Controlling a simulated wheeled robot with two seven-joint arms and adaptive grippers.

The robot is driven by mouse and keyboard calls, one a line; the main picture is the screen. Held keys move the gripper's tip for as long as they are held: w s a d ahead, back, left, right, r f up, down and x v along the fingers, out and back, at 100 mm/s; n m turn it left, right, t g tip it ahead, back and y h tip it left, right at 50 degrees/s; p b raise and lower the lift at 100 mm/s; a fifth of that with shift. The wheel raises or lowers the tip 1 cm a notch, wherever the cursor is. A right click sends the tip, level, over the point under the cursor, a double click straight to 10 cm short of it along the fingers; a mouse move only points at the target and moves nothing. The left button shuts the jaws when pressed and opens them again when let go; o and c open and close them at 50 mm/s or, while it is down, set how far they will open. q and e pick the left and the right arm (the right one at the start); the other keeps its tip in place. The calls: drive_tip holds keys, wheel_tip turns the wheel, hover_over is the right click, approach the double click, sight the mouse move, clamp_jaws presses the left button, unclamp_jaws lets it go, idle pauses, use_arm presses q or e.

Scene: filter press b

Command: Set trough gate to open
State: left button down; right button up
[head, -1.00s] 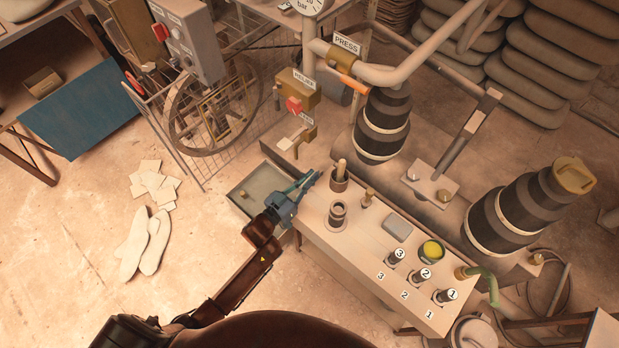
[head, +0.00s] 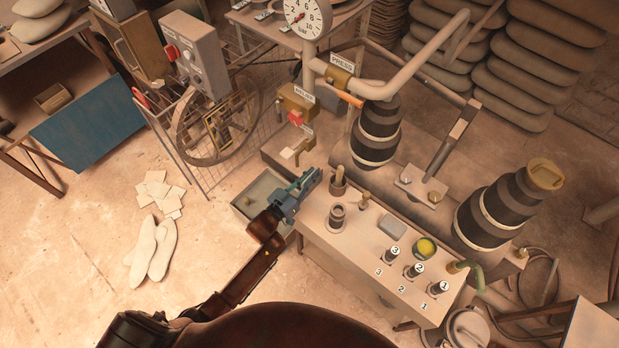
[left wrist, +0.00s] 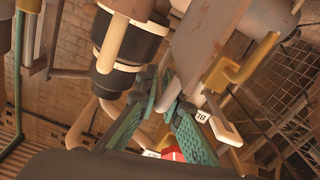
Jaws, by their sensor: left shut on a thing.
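My left gripper (head: 312,178) reaches over the shallow grey trough (head: 243,209) to the left end of the pale bench. In the left wrist view its teal fingers (left wrist: 166,98) close around a narrow pale part, which looks like the trough gate handle (left wrist: 168,92). The fingers hide most of that part, so the gate's position cannot be told. No OPEN mark can be read. My right gripper is not in view.
A valve with a cream lever (head: 290,153) and a red knob (head: 295,118) stand just behind the gripper. Numbered plungers (head: 415,270) line the bench.

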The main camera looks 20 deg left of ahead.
use_arm(q)
drive_tip(key=shift+r, duration=0.15)
drive_tip(key=c, duration=2.1)
unclamp_jaws()
drive_tip(key=v, duration=1.2)
